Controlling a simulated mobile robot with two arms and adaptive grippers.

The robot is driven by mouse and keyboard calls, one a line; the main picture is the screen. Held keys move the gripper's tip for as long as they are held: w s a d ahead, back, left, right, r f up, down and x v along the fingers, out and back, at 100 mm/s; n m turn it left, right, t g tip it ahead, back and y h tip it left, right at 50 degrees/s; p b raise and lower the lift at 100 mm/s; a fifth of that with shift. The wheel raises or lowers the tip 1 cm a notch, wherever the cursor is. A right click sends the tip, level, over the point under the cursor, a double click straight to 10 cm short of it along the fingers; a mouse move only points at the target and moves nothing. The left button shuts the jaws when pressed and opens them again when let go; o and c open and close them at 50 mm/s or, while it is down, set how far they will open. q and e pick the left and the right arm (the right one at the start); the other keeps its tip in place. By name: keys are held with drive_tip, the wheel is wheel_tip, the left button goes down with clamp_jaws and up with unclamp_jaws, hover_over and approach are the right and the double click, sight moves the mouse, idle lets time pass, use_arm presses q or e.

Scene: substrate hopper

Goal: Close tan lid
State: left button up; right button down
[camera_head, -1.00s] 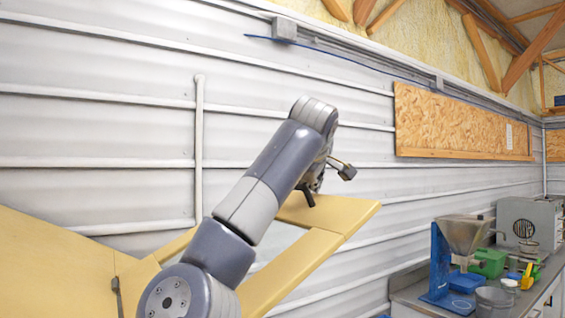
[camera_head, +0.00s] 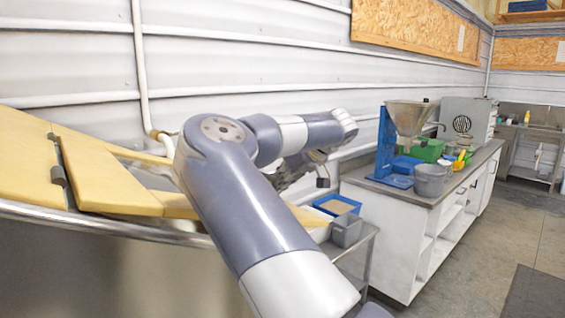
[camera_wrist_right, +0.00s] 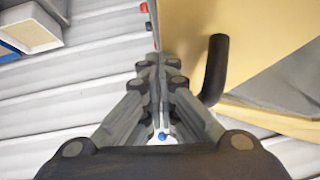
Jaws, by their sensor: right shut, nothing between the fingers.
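The tan lid (camera_head: 105,180) is at the left of the head view, a flat panel with a dark fitting near its left edge. Tan surface continues to the right behind my right arm, which hides part of it. My right gripper (camera_head: 320,170) is at the far side of the arm, above the tan right end. In the wrist view the right gripper (camera_wrist_right: 155,70) is shut and empty. A black bar-like handle (camera_wrist_right: 215,70) stands just right of its fingers, beside a tan panel (camera_wrist_right: 270,75); it is not between them. My left gripper is not in view.
A metal rim (camera_head: 100,222) runs below the tan panels. Right of them, a low stand holds a blue tray (camera_head: 337,205) and a grey bin (camera_head: 346,231). A white counter (camera_head: 390,215) carries a metal funnel on a blue stand (camera_head: 388,150). Floor is open at right.

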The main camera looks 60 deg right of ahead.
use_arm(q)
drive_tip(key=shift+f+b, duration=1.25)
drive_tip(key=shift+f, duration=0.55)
use_arm(e)
wheel_tip(320, 180, down, 7)
drive_tip(key=a+y, duration=0.1)
drive_tip(key=a, duration=0.1)
drive_tip(key=shift+a+m+t, duration=0.25)
drive_tip(key=shift+m+t, duration=0.05)
drive_tip(key=shift+m, duration=0.1)
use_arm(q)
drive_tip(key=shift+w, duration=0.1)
use_arm(e)
drive_tip(key=shift+w, duration=0.1)
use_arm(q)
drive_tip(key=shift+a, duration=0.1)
use_arm(e)
drive_tip(key=v, duration=1.2)
drive_tip(key=shift+d+r, duration=0.3)
drive_tip(key=shift+r, duration=0.25)
drive_tip(key=shift+f, duration=0.1)
